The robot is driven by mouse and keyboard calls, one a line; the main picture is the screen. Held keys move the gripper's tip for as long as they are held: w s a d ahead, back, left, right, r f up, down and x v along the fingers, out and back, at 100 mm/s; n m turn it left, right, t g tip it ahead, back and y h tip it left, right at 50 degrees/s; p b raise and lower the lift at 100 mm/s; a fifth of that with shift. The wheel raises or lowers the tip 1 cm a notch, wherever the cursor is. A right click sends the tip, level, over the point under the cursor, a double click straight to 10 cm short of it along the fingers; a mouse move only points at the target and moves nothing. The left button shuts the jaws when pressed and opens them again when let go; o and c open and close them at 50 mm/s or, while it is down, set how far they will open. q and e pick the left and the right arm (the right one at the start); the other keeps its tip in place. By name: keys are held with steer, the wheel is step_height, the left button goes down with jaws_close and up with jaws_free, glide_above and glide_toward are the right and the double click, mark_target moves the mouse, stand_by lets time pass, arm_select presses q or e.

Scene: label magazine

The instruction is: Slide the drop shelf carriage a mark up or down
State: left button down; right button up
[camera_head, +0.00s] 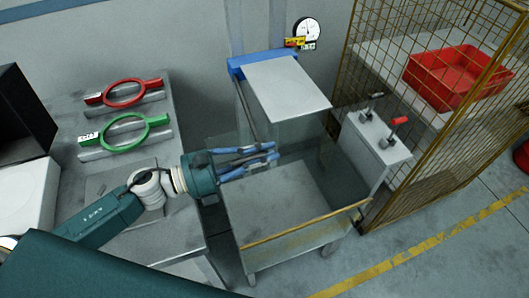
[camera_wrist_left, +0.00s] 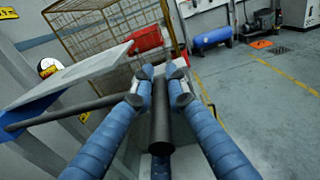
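The drop shelf carriage shows in the head view as a blue block (camera_head: 250,64) on an upright at the wall, with a flat light grey shelf (camera_head: 290,88) out in front. A dark rod (camera_head: 247,108) runs from it to my left gripper (camera_head: 274,151). In the left wrist view the rod (camera_wrist_left: 60,116) comes in from the left, and a dark cylindrical grip (camera_wrist_left: 161,125) lies lengthwise between my blue fingers (camera_wrist_left: 160,88). Whether the fingers press on it is unclear. My right gripper is not in view.
A grey cart (camera_head: 285,205) stands under the shelf. A mesh cage (camera_head: 440,150) with a red bin (camera_head: 450,78) is on the right, beside a grey box with a red-knobbed lever (camera_head: 397,124). Red (camera_head: 125,92) and green (camera_head: 124,133) rings lie on the left bench. A round gauge (camera_head: 307,29) hangs behind.

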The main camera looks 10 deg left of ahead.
arm_select(q)
steer(key=shift+f, duration=0.15)
step_height(320, 180, down, 5)
steer(key=b, duration=0.4)
steer(key=shift+b, duration=0.4)
steer(key=c, duration=1.7)
jaws_free()
steer(key=v, duration=1.2)
steer(key=shift+s, duration=0.1)
